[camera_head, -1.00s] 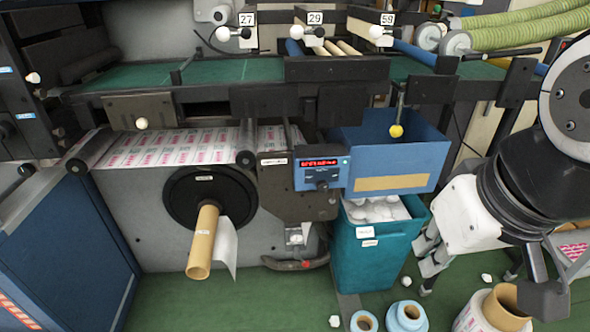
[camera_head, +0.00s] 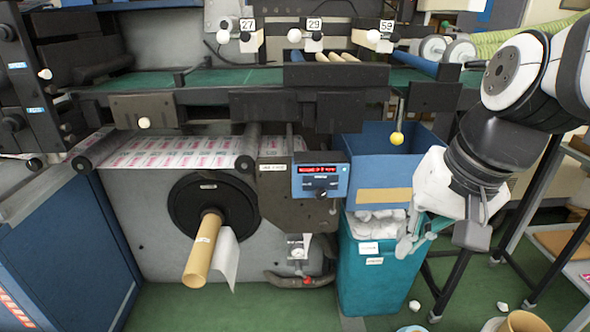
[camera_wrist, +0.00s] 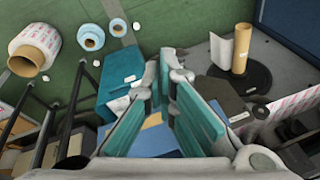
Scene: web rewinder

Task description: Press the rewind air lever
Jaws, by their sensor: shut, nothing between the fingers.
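No label reading "rewind air" is legible to me. A rod with a yellow ball (camera_head: 397,138) hangs in front of the blue box. I cannot tell which of these is the air lever. My gripper (camera_head: 408,246) is in front of the teal bin, right of the handle and apart from it. It is shut and empty; its teal-padded fingers also show in the wrist view (camera_wrist: 165,75).
A cardboard core (camera_head: 203,250) juts from the black rewind disc. A blue control box with a red display (camera_head: 320,182) sits above the handle. The teal bin (camera_head: 378,280) and blue box (camera_head: 385,157) stand to its right. Label rolls (camera_wrist: 35,45) lie on the green floor.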

